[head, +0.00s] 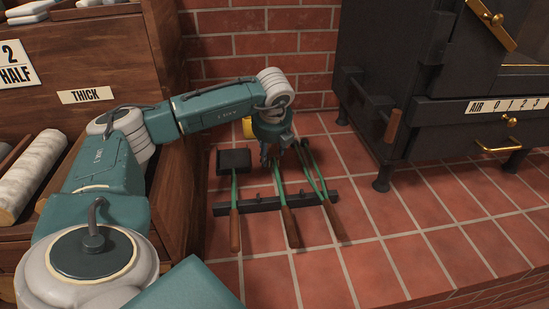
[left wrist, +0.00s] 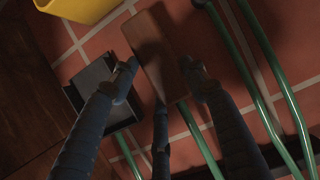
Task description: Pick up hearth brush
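The hearth brush, with a brown block head (left wrist: 152,48), green shaft and brown handle (head: 290,228), lies in the middle of the tools on the tiled floor. In the head view its head is hidden by my left gripper (head: 272,158), which points down over it. In the left wrist view, the fingers of my left gripper (left wrist: 158,70) are spread, with the brush head between the tips in the picture. I cannot tell whether they touch it or are still above it. My right gripper is not in view.
A black shovel (head: 234,160) lies left of the brush, and tongs (head: 320,185) lie close on its right. A dark bar (head: 262,203) runs under the tools. A yellow object (head: 247,127) is behind the gripper. A black stove (head: 420,110) stands right; a wooden cabinet (head: 110,60) stands left.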

